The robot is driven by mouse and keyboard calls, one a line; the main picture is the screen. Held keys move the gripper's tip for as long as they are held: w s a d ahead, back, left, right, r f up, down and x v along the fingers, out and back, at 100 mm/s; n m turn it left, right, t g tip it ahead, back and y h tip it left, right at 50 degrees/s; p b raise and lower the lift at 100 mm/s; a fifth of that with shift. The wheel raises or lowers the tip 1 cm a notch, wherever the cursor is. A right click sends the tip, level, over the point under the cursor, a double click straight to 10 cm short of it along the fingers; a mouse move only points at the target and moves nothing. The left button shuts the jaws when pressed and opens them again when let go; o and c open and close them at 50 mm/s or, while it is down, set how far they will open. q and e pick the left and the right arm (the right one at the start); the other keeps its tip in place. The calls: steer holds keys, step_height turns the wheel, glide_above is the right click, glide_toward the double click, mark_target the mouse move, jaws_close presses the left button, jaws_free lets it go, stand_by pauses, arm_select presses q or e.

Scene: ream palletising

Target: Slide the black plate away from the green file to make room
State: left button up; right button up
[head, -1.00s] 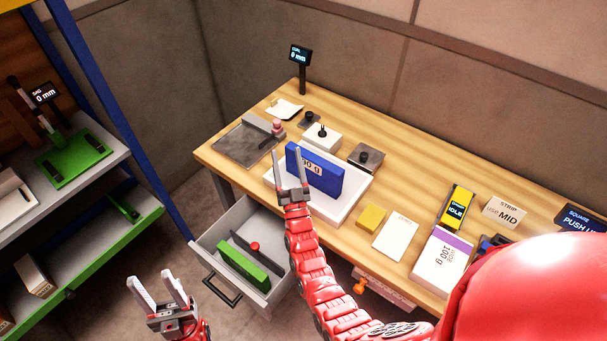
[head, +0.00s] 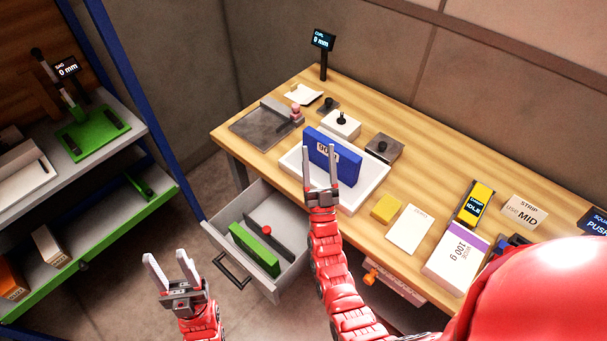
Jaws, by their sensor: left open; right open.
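The black plate (head: 269,233) stands on edge inside the open drawer, with a red knob (head: 266,230) on it. My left gripper (head: 168,256) is open and empty, left of the drawer in the picture and apart from the plate and file. My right gripper (head: 319,150) is open and appears in front of the blue block (head: 345,164) on the table; I cannot tell whether it touches the block. Nothing covers the knob.
The drawer (head: 274,285) sticks out below the wooden table (head: 392,184). The blue block stands on a white tray (head: 374,182). A shelf (head: 150,205) with a blue post is at the left. Floor shows between shelf and drawer.

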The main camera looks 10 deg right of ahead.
steer(key=w+a+f+g+y+b, duration=0.15)
steer(key=w+a+f+g, duration=0.25)
steer(key=w, duration=0.4)
steer(key=w+a+f+g+y+b, duration=0.1)
steer(key=w+a+f+g+y, duration=0.15)
steer(key=w+f, duration=0.4)
steer(key=w+a+f+n+g+y+b, duration=0.25)
steer(key=w+a+g, duration=0.4)
steer(key=a, duration=0.45)
steer(key=n+g+h+b, duration=0.25)
steer(key=n+g, duration=0.35)
steer(key=g, duration=0.7)
glide_above(267, 229)
steer(key=shift+g+h, duration=0.3)
steer(key=shift+h, duration=0.1)
step_height(267, 229, down, 15)
steer(key=shift+f, duration=0.8)
